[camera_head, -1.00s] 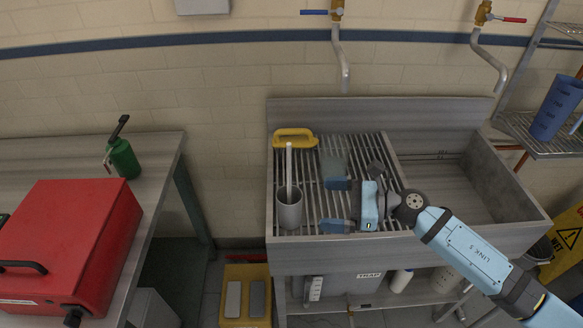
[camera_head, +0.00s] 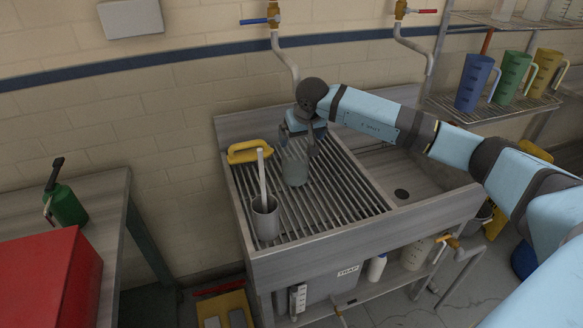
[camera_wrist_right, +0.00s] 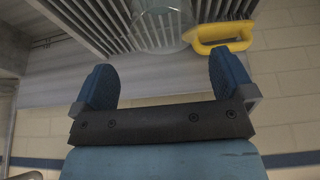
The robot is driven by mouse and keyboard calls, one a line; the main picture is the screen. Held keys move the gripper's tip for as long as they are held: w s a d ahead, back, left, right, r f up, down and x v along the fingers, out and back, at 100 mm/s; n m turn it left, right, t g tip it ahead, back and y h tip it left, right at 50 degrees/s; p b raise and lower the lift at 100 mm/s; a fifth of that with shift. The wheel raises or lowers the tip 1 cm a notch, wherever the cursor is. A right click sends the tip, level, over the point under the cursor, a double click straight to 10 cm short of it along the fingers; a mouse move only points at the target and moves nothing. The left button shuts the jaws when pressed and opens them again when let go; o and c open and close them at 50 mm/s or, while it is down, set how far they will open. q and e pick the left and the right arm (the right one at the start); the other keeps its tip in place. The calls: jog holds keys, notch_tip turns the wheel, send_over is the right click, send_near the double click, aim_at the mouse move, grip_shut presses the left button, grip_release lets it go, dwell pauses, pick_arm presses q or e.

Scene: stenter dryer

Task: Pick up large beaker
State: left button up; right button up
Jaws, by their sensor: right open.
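A clear, see-through beaker (camera_head: 294,168) stands upright on the slatted drain rack of the sink unit. My right gripper (camera_head: 302,132) is at the beaker's upper part, from behind and above in the head view. In the right wrist view the two blue fingers of the right gripper (camera_wrist_right: 163,75) are spread wide with nothing between them. There the beaker (camera_wrist_right: 160,28) shows at the top, beyond the fingertips and apart from them. My left gripper is in no view.
A yellow-handled tool (camera_head: 250,151) lies at the rack's back left. A grey cup (camera_head: 265,220) with a pale rod stands at the front left. The sink basin (camera_head: 410,180) lies right. Coloured jugs (camera_head: 475,82) stand on a shelf. A red case (camera_head: 48,285) is lower left.

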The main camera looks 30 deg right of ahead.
aim_at(295, 152)
jog(key=p+x, duration=0.1)
jog(key=x, duration=0.8)
jog(key=shift+w+a+f, duration=0.15)
jog(key=shift+w+f, duration=0.05)
jog(key=shift+c, duration=0.2)
jog(key=c, duration=1.1)
jog(key=shift+c, duration=0.5)
jog(key=shift+r, duration=0.1)
jog(key=shift+r, duration=0.1)
